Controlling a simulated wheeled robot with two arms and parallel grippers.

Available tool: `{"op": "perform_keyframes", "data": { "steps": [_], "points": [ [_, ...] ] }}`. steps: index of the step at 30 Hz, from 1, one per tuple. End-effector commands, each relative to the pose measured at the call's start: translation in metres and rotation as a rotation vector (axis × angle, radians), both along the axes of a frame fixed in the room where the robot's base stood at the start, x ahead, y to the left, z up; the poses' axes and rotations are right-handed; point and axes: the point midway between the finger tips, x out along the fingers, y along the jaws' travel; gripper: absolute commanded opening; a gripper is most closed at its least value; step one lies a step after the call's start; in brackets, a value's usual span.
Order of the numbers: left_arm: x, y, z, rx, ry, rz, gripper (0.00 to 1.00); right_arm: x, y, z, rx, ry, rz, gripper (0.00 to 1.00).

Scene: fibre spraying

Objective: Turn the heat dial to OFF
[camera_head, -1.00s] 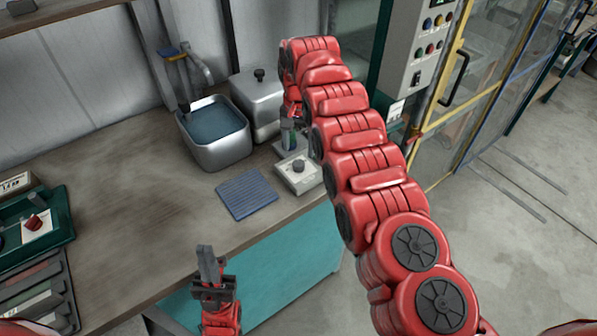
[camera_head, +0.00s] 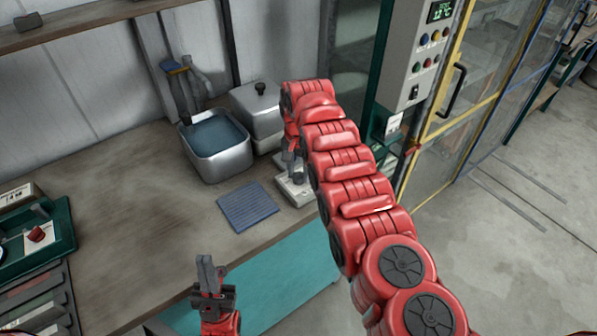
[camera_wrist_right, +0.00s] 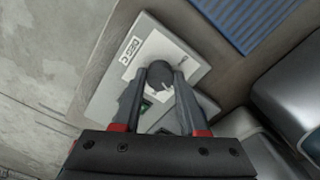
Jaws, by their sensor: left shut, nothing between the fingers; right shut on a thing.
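The heat dial is a dark grey round knob (camera_wrist_right: 158,73) on a pale box (camera_head: 296,192) at the bench's right edge. The right wrist view shows the box with a "DEG C" label (camera_wrist_right: 131,49). My right gripper (camera_wrist_right: 158,82) has one finger on each side of the knob and is shut on it. In the head view my right gripper (camera_head: 291,172) hangs down over the box and hides most of the knob. The knob's pointing direction and an OFF mark cannot be made out. My left gripper (camera_head: 206,268) is shut and empty, in front of the bench.
A blue ribbed mat (camera_head: 248,206) lies left of the box. A metal water basin (camera_head: 218,147) and a lidded metal container (camera_head: 257,108) stand behind it. A control panel (camera_head: 423,50) is at the upper right. A green tray (camera_head: 66,232) is at the far left.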

Motion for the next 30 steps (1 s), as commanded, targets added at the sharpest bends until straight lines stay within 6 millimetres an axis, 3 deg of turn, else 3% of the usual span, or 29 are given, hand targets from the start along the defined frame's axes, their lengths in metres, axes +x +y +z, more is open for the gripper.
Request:
{"op": "perform_keyframes", "data": {
  "steps": [14,30],
  "points": [
    [0.000,0.000,-0.006,0.000,0.000,0.000,0.00,0.001,-0.001,-0.001,0.000,-0.001,0.061,0.00],
    [0.000,0.000,-0.040,0.000,0.000,0.000,0.00,0.000,-0.001,-0.003,0.000,0.001,0.506,0.00]
  ]
}}
